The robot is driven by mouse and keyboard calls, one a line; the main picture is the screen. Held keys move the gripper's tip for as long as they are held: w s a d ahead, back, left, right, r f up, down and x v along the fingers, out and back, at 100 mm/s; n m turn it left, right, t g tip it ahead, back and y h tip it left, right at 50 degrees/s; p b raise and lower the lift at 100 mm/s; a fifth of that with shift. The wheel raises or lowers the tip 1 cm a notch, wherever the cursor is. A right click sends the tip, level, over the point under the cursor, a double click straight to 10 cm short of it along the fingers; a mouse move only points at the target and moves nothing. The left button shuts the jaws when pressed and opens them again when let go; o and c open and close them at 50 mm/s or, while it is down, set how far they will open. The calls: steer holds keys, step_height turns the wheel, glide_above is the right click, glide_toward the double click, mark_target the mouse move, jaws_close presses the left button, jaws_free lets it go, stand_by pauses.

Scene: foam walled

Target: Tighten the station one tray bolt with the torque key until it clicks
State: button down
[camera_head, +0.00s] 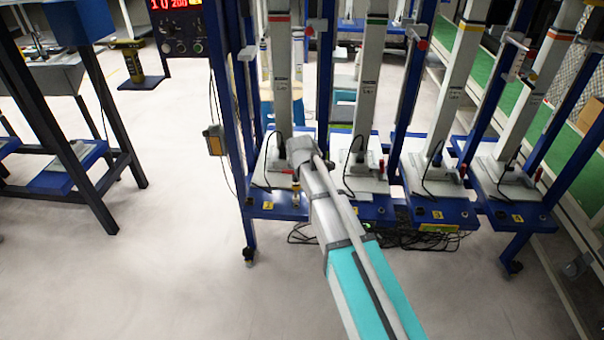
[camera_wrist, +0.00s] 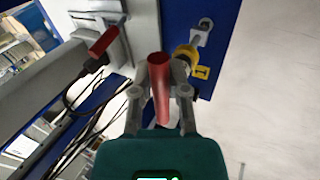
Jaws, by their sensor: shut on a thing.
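My gripper (camera_wrist: 160,95) is shut on a red cylindrical handle in the wrist view, which I take to be the torque key (camera_wrist: 159,75). A yellow round collar (camera_wrist: 186,54) shows just beyond the key, beside the yellow number tag (camera_wrist: 202,72) on the blue frame. I cannot tell whether the key touches the collar or sits on a bolt; the key's far end is hidden. In the head view my arm reaches down to the front edge of the leftmost station, whose yellow tag (camera_head: 268,205) is on the blue front beam. The tray bolt is not clearly visible.
Upright grey columns stand on white base plates (camera_head: 358,178) along a blue frame. A red-handled part (camera_wrist: 103,42) and black cables lie close left of my gripper in the wrist view. A blue bench (camera_head: 78,170) stands at left. The floor before the frame is clear.

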steer(key=shift+r+p, duration=1.95)
steer(key=shift+r, duration=0.2)
